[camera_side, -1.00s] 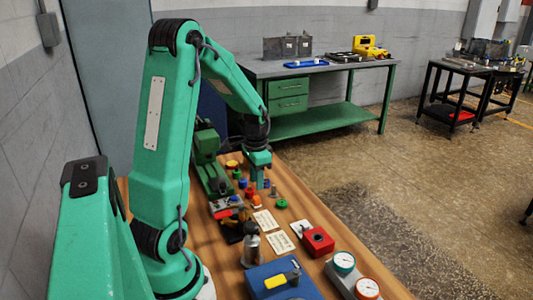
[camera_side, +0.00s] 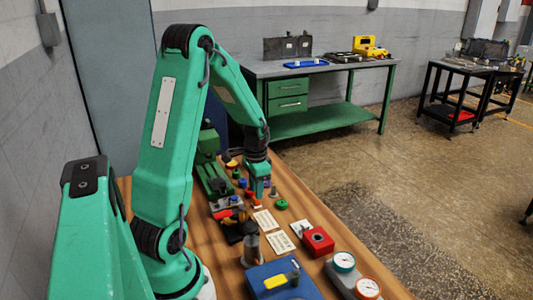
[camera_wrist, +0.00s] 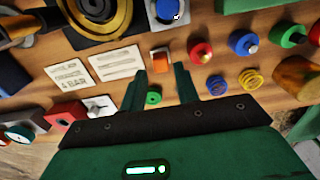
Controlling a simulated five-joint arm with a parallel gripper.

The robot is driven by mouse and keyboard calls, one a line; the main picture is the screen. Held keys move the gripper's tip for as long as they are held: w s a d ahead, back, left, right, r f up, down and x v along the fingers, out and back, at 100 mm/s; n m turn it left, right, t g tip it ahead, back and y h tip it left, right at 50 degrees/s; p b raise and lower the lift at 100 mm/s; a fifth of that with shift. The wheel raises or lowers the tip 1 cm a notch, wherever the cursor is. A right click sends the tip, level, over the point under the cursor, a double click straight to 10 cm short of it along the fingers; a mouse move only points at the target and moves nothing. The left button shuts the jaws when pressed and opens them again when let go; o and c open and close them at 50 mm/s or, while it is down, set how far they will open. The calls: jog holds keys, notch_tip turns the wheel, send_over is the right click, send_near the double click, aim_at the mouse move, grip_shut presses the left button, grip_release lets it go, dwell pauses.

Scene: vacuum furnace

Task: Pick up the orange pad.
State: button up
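In the wrist view the orange pad (camera_wrist: 160,61) is a small block lying on the wooden bench, just beyond my fingertips and roughly between their lines. My gripper (camera_wrist: 162,76) is open, with nothing between the fingertips. In the side view my gripper (camera_side: 257,196) points down, low over the bench. A bit of orange (camera_side: 257,206) shows right under it; the fingers partly hide the pad there. I cannot tell the exact height of the fingertips above the bench.
A green knob (camera_wrist: 153,97) shows between the fingers in the wrist view. Paper cards (camera_wrist: 117,62) lie flat to the left. A red box (camera_side: 318,241) sits further right.

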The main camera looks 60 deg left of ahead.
aim_at(256, 202)
jog(key=shift+f, duration=2.2)
jog(key=shift+c, duration=0.2)
jog(key=c, duration=0.6)
